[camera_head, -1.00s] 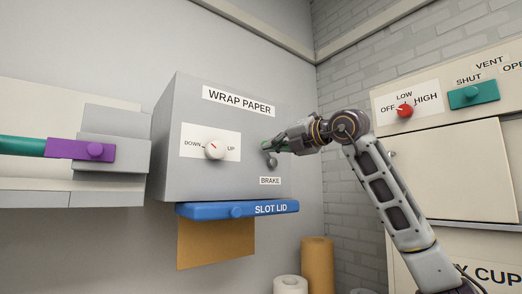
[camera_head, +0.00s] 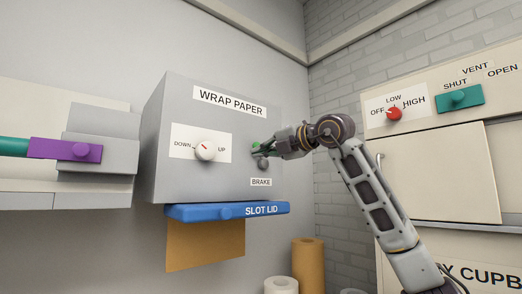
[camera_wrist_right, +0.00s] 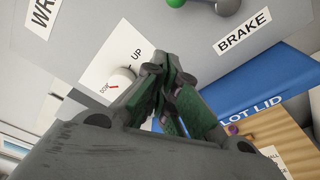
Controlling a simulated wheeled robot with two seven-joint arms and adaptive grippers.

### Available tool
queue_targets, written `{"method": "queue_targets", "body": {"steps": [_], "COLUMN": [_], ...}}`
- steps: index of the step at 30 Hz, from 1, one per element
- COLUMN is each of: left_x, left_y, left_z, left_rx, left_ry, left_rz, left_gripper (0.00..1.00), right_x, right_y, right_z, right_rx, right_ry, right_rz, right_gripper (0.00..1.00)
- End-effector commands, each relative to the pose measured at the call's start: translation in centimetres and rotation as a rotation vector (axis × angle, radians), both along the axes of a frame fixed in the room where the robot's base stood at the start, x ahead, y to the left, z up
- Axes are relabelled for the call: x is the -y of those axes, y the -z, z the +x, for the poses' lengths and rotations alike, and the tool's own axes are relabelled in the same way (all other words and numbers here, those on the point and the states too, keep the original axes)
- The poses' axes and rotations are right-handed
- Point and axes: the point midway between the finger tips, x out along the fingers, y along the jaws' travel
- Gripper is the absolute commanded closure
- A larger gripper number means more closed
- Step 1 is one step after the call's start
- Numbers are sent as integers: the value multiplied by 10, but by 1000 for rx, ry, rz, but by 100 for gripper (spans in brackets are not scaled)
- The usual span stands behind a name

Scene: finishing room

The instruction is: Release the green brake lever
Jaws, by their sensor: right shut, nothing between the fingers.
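The brake lever is on the front of the grey wrap paper box, above the BRAKE label. Its green end (camera_head: 256,146) shows at the tip of my right gripper (camera_head: 262,149), with a round grey part (camera_head: 263,163) just below. The fingers partly cover the lever. In the right wrist view the green end (camera_wrist_right: 176,3) and grey part (camera_wrist_right: 226,6) are cut off by the top edge. There my right gripper (camera_wrist_right: 165,62) is shut and empty, its tips below the lever in the picture. I cannot tell whether they touch it. My left gripper is out of view.
A white DOWN/UP dial (camera_head: 204,151) sits left of the lever. A blue slot lid (camera_head: 190,213) juts out under the box, with brown paper (camera_head: 205,245) hanging below. A purple slider (camera_head: 64,150) is at left. A cupboard (camera_head: 440,175) stands at right.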

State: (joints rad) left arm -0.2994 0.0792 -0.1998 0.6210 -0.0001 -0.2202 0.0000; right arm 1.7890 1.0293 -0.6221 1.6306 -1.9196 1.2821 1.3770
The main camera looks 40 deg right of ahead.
Motion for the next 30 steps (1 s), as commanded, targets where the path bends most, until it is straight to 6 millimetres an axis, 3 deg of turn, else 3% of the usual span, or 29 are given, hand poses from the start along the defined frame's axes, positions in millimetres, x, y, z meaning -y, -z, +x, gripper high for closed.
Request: {"method": "queue_targets", "body": {"steps": [22, 30], "left_x": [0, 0], "left_y": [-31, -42], "left_z": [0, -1], "left_rx": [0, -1], "left_ry": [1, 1], "left_rz": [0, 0], "left_gripper": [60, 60], "right_x": [-19, 5], "right_y": [5, -8], "right_z": [90, 86], "right_rx": [-3, 0], "right_ry": [-1, 2], "right_rz": [0, 1], "right_gripper": [100, 100]}}
